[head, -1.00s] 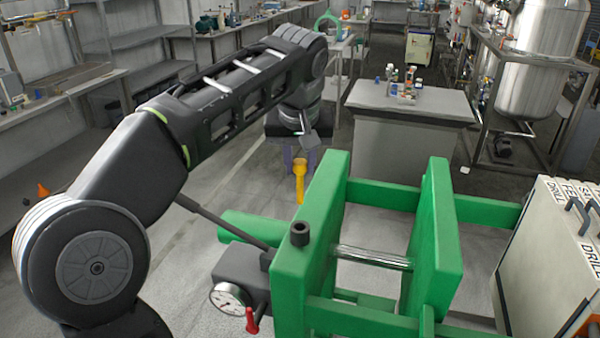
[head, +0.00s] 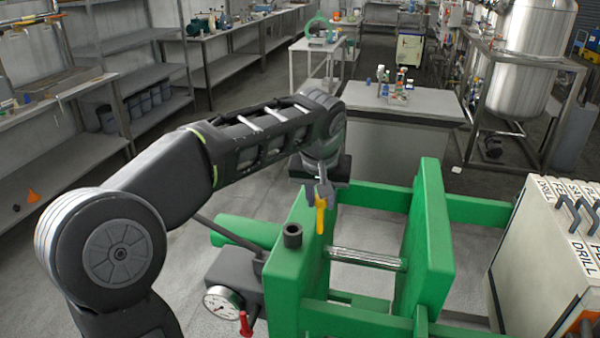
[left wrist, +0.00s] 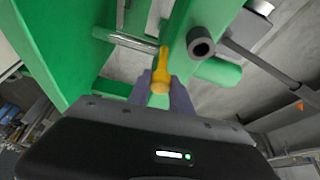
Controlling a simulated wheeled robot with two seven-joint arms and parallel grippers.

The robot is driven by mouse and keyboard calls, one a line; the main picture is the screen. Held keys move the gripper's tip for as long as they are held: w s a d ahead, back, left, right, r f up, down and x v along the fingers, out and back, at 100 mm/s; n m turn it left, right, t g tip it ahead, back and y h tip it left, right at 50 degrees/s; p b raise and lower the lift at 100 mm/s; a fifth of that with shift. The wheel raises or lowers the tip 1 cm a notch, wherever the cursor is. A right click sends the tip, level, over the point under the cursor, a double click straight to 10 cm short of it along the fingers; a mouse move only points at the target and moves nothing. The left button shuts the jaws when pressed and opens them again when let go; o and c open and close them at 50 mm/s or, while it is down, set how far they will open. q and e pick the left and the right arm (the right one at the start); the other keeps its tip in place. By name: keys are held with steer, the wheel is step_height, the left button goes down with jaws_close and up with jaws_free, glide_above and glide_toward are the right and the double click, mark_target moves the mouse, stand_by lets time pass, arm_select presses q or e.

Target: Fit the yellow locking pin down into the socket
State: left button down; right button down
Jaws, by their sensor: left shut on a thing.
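The yellow locking pin (head: 320,215) hangs upright in my left gripper (head: 321,190), above and beside the top of the near-left green plate. In the left wrist view the pin (left wrist: 161,72) sits between the two fingers of my left gripper (left wrist: 160,93), which are shut on it. The pin is apart from the socket. My right gripper is not in view.
The green frame (head: 434,240) has two upright plates joined by rails and a clear rod (head: 365,258). A pressure gauge (head: 222,301) and red lever (head: 245,323) sit at its left. A drill cabinet (head: 550,260) stands at right. A grey bench (head: 400,115) stands behind.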

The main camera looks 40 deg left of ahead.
arm_select(q)
steer(key=d+f+m+h, duration=0.1)
steer(key=d+f+m, duration=0.1)
steer(key=d+f, duration=0.4)
steer(key=d+f+m, duration=0.3)
steer(key=d+f, duration=0.4)
steer(key=f, duration=0.6)
steer(key=shift+d+h, duration=0.2)
steer(key=shift+h, duration=0.2)
steer(key=shift+t, duration=0.3)
